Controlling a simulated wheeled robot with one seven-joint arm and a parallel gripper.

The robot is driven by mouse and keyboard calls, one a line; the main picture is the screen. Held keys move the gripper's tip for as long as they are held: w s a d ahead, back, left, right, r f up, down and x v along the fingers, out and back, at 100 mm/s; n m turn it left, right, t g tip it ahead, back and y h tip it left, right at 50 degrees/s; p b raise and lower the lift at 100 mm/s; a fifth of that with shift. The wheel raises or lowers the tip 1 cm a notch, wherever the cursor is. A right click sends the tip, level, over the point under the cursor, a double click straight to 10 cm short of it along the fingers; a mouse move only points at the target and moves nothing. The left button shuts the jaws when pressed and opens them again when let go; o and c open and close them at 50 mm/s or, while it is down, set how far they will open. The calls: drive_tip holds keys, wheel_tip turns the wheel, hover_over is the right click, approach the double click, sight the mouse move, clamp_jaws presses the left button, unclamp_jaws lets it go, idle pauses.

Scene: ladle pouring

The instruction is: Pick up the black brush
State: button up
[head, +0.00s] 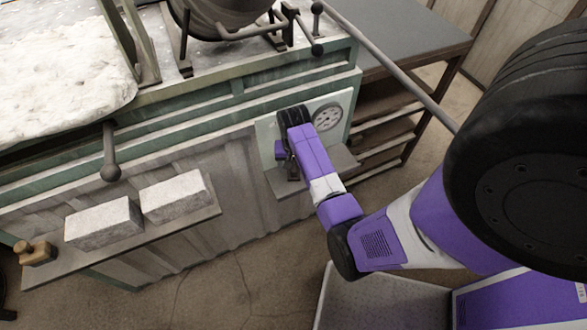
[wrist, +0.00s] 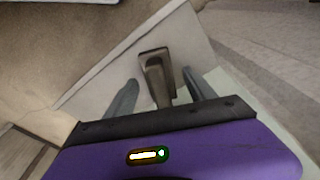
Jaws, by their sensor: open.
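My gripper (head: 286,160) is in front of the green machine's side panel, over a small grey shelf (head: 345,160). In the wrist view its two grey fingers (wrist: 160,78) are apart. In the head view my arm and gripper cover most of that spot, so the brush cannot be made out clearly.
Two pale blocks (head: 104,222) and a brown wooden piece (head: 36,253) sit on a lower ledge at left. A lever with a ball end (head: 110,155) sticks out. A dark table (head: 405,35) stands behind.

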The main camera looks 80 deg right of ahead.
clamp_jaws()
idle(0.3)
drive_tip(key=shift+a+r, duration=0.1)
drive_tip(key=shift+r, duration=0.45)
wheel_tip(320, 180, up, 6)
drive_tip(key=shift+f+b, duration=0.15)
drive_tip(key=shift+b, duration=0.4)
drive_tip(key=s+a+b, duration=0.2)
drive_tip(key=s+a, duration=1.1)
drive_tip(key=a, duration=0.2)
drive_tip(key=shift+b, duration=0.4)
